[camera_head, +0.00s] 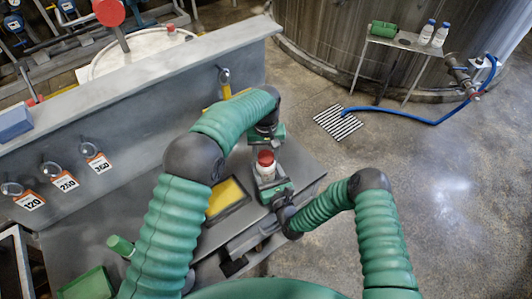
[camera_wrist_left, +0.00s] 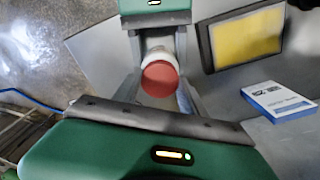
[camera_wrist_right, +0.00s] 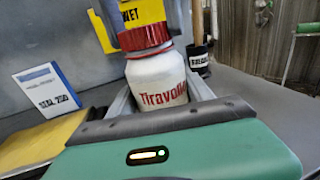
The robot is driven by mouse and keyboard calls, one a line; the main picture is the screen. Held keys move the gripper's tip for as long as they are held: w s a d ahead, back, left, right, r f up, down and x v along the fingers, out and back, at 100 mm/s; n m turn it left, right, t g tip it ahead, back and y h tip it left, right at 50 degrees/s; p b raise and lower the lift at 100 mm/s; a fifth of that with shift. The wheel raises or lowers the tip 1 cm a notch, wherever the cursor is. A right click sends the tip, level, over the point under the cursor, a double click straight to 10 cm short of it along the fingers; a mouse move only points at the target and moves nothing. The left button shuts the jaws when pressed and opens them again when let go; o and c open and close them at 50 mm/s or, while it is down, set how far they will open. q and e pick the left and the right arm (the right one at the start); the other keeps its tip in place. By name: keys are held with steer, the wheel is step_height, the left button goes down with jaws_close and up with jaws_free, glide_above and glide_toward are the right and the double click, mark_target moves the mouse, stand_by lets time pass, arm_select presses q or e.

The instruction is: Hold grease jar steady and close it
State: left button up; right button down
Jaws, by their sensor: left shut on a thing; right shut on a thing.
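The white grease jar (camera_head: 266,171) with its red lid (camera_head: 265,158) stands upright between my grippers over the grey bench. In the right wrist view the jar (camera_wrist_right: 158,85) has red lettering, and the red lid (camera_wrist_right: 146,42) sits on its top. My right gripper (camera_head: 273,184) is shut around the jar's white body. My left gripper (camera_head: 268,141) comes from the far side and is shut on the lid. The left wrist view shows the lid (camera_wrist_left: 160,79) from above, between the fingers. I cannot tell whether the lid is tight.
A dark-rimmed tray with a yellow pad (camera_head: 228,197) lies left of the jar. A white and blue box (camera_wrist_left: 278,101) stands near it. A dark labelled cup (camera_wrist_right: 198,60) is behind the jar. A grey wall (camera_head: 130,100) with numbered tags bounds the bench.

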arm_select(q)
steer(key=m, duration=0.6)
steer(key=shift+w+m, duration=0.1)
steer(key=shift+m, duration=0.3)
arm_select(e)
steer(key=shift+f, duration=0.15)
arm_select(q)
steer(key=m, duration=0.6)
steer(key=shift+a+m, duration=0.1)
steer(key=shift+m, duration=0.2)
steer(key=m, duration=0.6)
steer(key=shift+w+m, duration=0.1)
steer(key=shift+m, duration=0.2)
steer(key=m, duration=0.6)
steer(key=shift+w, duration=0.1)
steer(key=m, duration=0.3)
arm_select(e)
steer(key=shift+s, duration=0.1)
arm_select(q)
steer(key=o, duration=1.5)
step_height(320, 180, up, 12)
steer(key=shift+d, duration=0.2)
